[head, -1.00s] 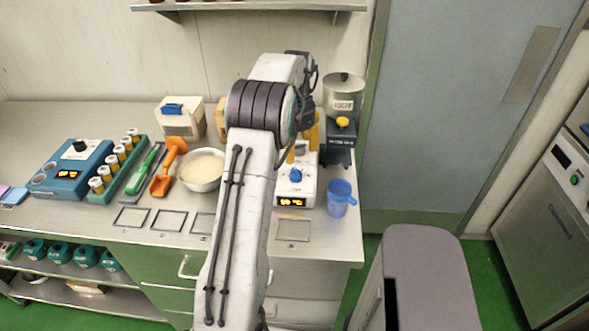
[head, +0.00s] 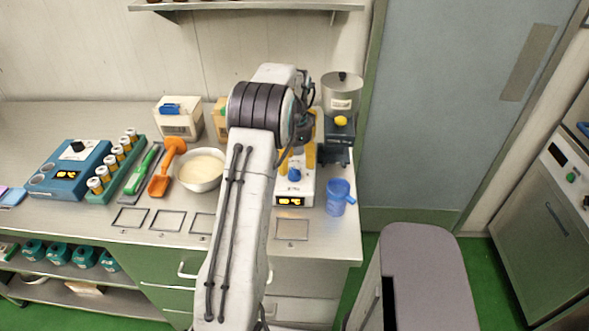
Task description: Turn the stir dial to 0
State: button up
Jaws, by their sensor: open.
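A white device (head: 306,189) with a lit orange display (head: 291,201) stands on the counter, right of the middle. A blue dial (head: 294,175) sits on its top face, just above the display; I take it for the stir dial. Its marks are too small to read. My gripper (head: 296,165) is open with its yellow fingers pointing down, one on each side, at or just behind the dial. I cannot tell whether they touch it. My arm hides the left part of the device.
A blue jug (head: 337,197) stands close on the right. A dark device with a yellow knob (head: 341,121) and a steel pot (head: 341,93) stand behind it. A bowl of pale stuff (head: 201,168) is left of my arm. A bare square plate (head: 292,229) lies in front.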

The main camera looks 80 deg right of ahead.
aim_at(295, 170)
jog(key=shift+f, duration=1.55)
jog(key=shift+c, duration=0.2)
grip_shut()
